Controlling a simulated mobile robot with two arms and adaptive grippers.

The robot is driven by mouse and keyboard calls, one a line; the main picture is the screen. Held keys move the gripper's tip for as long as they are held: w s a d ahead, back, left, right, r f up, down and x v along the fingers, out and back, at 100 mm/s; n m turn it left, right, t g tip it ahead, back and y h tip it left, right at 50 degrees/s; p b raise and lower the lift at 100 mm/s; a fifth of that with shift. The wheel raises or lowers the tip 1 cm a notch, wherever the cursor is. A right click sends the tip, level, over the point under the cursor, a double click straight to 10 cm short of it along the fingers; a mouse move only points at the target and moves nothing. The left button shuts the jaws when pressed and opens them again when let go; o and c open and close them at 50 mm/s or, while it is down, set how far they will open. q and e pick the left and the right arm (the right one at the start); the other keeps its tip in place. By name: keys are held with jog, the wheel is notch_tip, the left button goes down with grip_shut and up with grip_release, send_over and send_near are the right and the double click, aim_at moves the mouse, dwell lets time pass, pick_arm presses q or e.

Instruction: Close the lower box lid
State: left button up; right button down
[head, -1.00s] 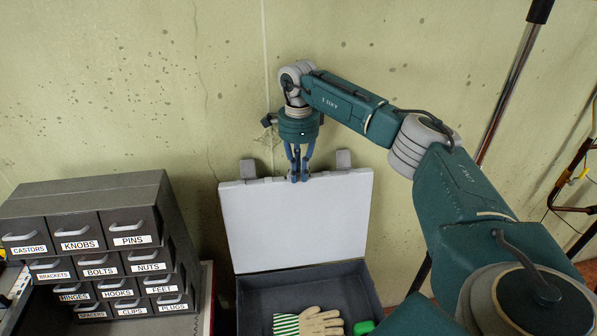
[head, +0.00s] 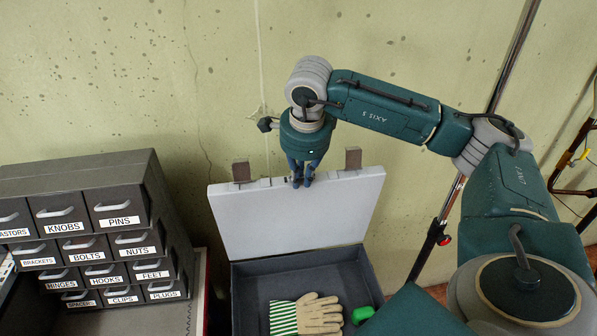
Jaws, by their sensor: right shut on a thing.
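The grey box (head: 247,290) stands open at the bottom middle of the head view. Its light grey lid (head: 297,219) is raised and tilts up behind the box, its inner face toward me. My right gripper (head: 302,180) points down at the middle of the lid's top edge. Its blue fingers are shut on that edge. My left gripper is not in view.
A pair of work gloves (head: 307,314) with green stripes and a green object (head: 362,315) lie in the box. A labelled drawer cabinet (head: 95,235) stands at the left. A speckled wall (head: 100,80) rises behind the lid. A dark pole (head: 505,70) stands at the right.

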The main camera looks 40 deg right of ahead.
jog(key=s+a+f+b, duration=0.3)
jog(key=s+a+b, duration=0.2)
jog(key=s, duration=0.5)
jog(key=shift+s+a+f+b, duration=0.15)
jog(key=shift+a+b, duration=0.15)
jog(key=shift+b, duration=0.05)
